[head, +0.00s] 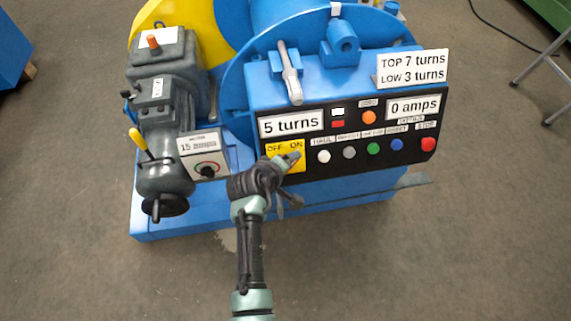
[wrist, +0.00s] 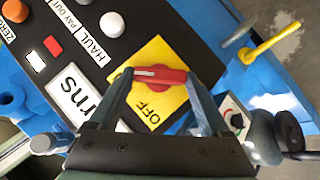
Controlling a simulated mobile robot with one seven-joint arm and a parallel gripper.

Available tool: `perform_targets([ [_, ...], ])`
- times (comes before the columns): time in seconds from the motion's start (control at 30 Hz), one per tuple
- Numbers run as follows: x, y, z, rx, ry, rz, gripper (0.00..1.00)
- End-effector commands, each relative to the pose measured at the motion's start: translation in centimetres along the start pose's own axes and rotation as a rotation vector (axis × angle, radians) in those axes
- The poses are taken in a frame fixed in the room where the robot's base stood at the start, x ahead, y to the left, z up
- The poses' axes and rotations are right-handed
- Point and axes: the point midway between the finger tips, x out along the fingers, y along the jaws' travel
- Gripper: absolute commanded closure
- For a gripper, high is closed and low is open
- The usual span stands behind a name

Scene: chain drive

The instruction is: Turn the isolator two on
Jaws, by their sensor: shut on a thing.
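An isolator switch with a red handle (wrist: 160,76) sits on a yellow plate (wrist: 152,55) on the black panel. The plate's OFF and ON labels show in the head view, and OFF shows upside down in the wrist view. My gripper (wrist: 159,80) has one finger at each end of the red handle and is shut on it. The handle's white mark is on its left half in the wrist view. In the head view my gripper (head: 289,160) covers most of the yellow plate (head: 272,147), and the handle is hidden. No number two is readable on it.
Coloured buttons, including a white one (head: 323,156) and a red one (head: 428,144), lie right of the switch. A display (head: 291,124) reads 5 turns; another (head: 412,107) reads 0 amps. A meter box with a knob (head: 206,170) and a grey motor unit (head: 165,105) stand left.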

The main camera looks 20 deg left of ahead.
Motion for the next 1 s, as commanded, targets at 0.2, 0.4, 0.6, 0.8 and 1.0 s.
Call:
perform_targets([
  [0.2, 0.0, -0.1, 0.0, 0.003, 0.000, -0.002, 0.00],
  [0.4, -0.1, 0.0, 0.0, 0.002, 0.000, -0.001, 0.00],
  [0.6, -1.7, 0.0, 0.0, 0.001, 0.001, 0.000, 0.00],
  [0.8, -5.2, 0.0, -0.1, 0.002, 0.002, -0.001, 0.00],
  [1.0, -9.0, 0.0, -0.1, 0.002, 0.002, -0.002, 0.00],
])
